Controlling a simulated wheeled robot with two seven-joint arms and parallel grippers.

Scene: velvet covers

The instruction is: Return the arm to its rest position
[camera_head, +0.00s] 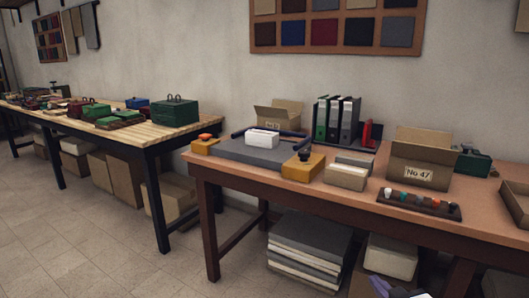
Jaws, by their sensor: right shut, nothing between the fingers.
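My right gripper (382,287) shows only as a small dark purple and grey piece at the bottom edge, right of the middle. It is low, in front of the brown table (228,172), and below the level of its top. Its fingers are shut with nothing held between them. Most of my right arm is cut off by the frame. My left gripper and left arm are out of view.
On the brown table stand a grey slab (250,154) with a white block (262,138), a yellow block (303,167), a box marked No 47 (418,160) and binders (335,120). Stacked sheets (310,248) lie underneath. A wooden bench (150,124) is at left; the floor (90,240) at left is clear.

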